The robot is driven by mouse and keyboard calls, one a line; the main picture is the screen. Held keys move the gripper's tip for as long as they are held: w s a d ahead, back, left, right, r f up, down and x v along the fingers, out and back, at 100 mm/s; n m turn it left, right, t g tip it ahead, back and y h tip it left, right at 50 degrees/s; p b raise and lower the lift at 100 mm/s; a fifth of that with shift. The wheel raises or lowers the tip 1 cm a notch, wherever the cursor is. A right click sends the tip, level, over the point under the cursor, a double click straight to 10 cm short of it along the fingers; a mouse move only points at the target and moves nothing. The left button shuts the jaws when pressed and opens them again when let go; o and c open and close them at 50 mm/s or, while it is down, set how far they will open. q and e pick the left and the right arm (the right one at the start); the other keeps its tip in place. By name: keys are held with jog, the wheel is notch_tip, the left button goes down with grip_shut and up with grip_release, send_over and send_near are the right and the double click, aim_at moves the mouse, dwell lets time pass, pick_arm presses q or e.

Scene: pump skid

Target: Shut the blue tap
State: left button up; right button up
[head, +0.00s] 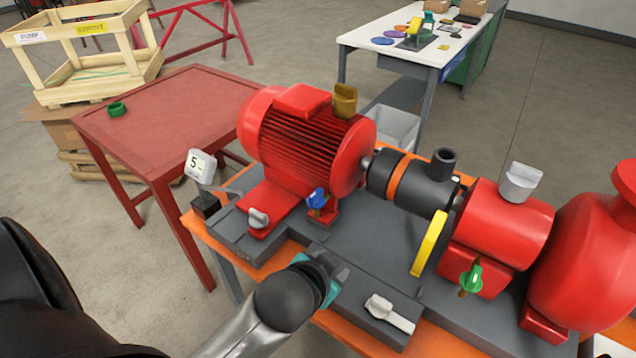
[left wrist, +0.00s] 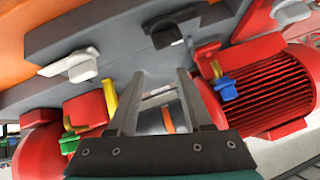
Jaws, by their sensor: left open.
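The blue tap (head: 316,198) has a small blue handle on a brass-coloured body, at the foot of the red motor. It also shows in the left wrist view (left wrist: 226,90), right of the gripper fingers. My left gripper (head: 338,268) is over the grey baseplate, on the near side of the blue tap and apart from it. In the left wrist view its two fingers (left wrist: 160,75) are spread with nothing held between them. My right gripper is not in view.
The red motor (head: 300,140) stands behind the blue tap. A red table (head: 165,130) stands left.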

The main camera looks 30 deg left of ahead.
pick_arm(q)
jog(key=w+d+r+m+t+h, duration=0.25)
jog(key=w+r+t, duration=0.25)
jog(key=w+r, duration=0.3)
jog(key=w+d+r+m+t+h, duration=0.1)
jog(key=w+d+r+m+t, duration=0.35)
jog(key=r, duration=0.65)
jog(key=w+d+r+m+h, duration=0.1)
jog(key=d+r+m+h, duration=0.5)
jog(key=r+m+h, duration=0.4)
jog(key=d+m+g+h, duration=0.3)
jog(key=m+h, duration=0.1)
jog(key=m, duration=0.1)
jog(key=m+g+y, duration=1.2)
jog(key=g+y, duration=0.4)
jog(key=y, duration=0.1)
send_near(316, 192)
jog(key=shift+t+h, duration=0.25)
jog(key=f, duration=0.8)
jog(key=shift+s+a+f, duration=0.2)
jog(key=shift+f, duration=0.15)
